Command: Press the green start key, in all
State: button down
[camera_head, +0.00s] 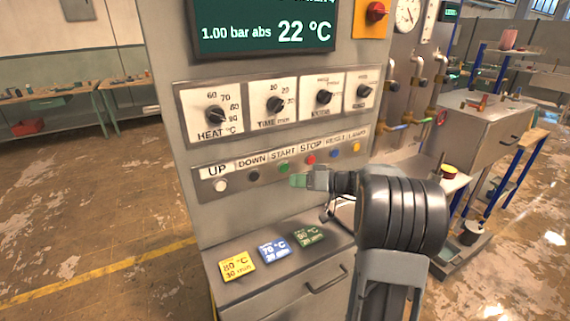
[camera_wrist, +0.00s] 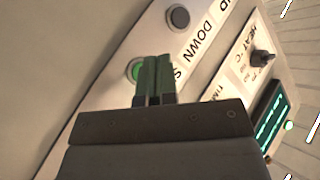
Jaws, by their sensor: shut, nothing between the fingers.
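The green start key (camera_head: 284,168) is a round button under the START label on the panel's button row. It also shows in the wrist view (camera_wrist: 136,70), partly covered by my fingers. My gripper (camera_head: 297,180) is shut and empty, its green fingertips just below and to the right of the key in the head view. In the wrist view the shut fingertips (camera_wrist: 155,62) overlap the key's right side. I cannot tell whether they touch it. The key looks lit or bright green in the wrist view.
The dark DOWN button (camera_head: 253,176) and red STOP button (camera_head: 310,159) flank the key. Four knobs, one the heat knob (camera_head: 216,115), sit above. A ledge below holds a yellow card (camera_head: 237,265), a blue card (camera_head: 273,249) and a green card (camera_head: 308,236). The display (camera_head: 262,25) reads 22 °C.

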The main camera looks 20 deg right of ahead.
aim_at(284, 168)
jog(key=shift+w+a+b, duration=0.15)
jog(key=shift+w+b, duration=0.5)
jog(key=shift+w, duration=0.75)
jog(key=shift+w+b, duration=0.15)
jog(key=shift+b, duration=0.15)
dwell(1.0)
jog(key=shift+w+a+b, duration=0.1)
jog(key=shift+w+b, duration=0.15)
jog(key=shift+b, duration=0.05)
